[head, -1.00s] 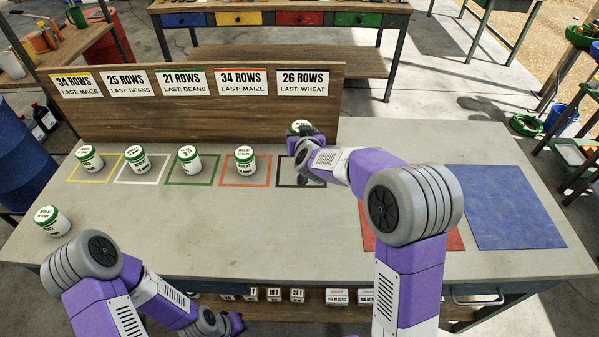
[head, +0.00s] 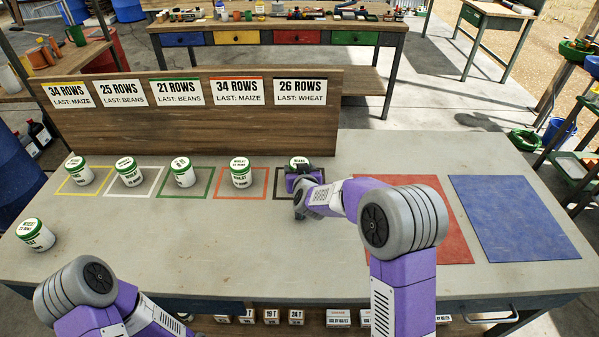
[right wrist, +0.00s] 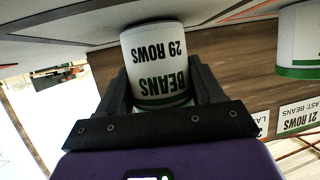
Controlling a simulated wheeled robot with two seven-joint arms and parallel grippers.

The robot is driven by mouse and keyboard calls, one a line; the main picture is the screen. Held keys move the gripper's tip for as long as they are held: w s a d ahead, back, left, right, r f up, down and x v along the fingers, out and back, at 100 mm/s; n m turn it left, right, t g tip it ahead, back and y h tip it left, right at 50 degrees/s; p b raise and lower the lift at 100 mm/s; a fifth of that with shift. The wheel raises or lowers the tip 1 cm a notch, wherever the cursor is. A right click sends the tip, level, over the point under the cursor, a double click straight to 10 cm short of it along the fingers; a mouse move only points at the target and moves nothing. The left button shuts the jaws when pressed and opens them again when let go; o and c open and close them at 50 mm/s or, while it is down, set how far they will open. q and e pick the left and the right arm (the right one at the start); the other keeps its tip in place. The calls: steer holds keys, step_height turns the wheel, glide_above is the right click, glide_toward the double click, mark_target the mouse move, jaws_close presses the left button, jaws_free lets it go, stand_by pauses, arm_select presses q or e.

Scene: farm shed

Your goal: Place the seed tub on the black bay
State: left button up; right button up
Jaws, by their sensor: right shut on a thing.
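The seed tub (head: 300,163), white with a green lid, is in my right gripper (head: 300,178) at the black bay (head: 275,186), the right-most outlined square. In the right wrist view the held tub (right wrist: 155,62) shows upside down, reads "BEANS 29 ROWS" and sits between the two dark fingers. It looks upright and at or very near the table top; I cannot tell whether it touches. My right arm hides much of the bay. My left arm shows at the bottom left, with its gripper out of frame.
Similar tubs stand in the yellow (head: 78,171), white (head: 128,172), green (head: 182,172) and red (head: 240,172) bays. Another tub (head: 36,234) stands at the front left. A sign board (head: 190,125) rises behind. Red (head: 440,240) and blue (head: 515,220) mats lie right.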

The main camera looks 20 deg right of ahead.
steer(key=shift+f, duration=0.2)
steer(key=o, duration=1.3)
steer(key=shift+r, duration=0.15)
steer(key=shift+s+r, duration=0.15)
steer(key=shift+r, duration=0.05)
steer(key=p+v, duration=0.2)
steer(key=v, duration=0.8)
steer(key=shift+s+r+p, duration=0.15)
steer(key=shift+s+p, duration=0.05)
steer(key=shift+p, duration=0.2)
steer(key=shift+s+a+r, duration=0.1)
steer(key=shift+s+r, duration=0.05)
steer(key=shift+s, duration=0.4)
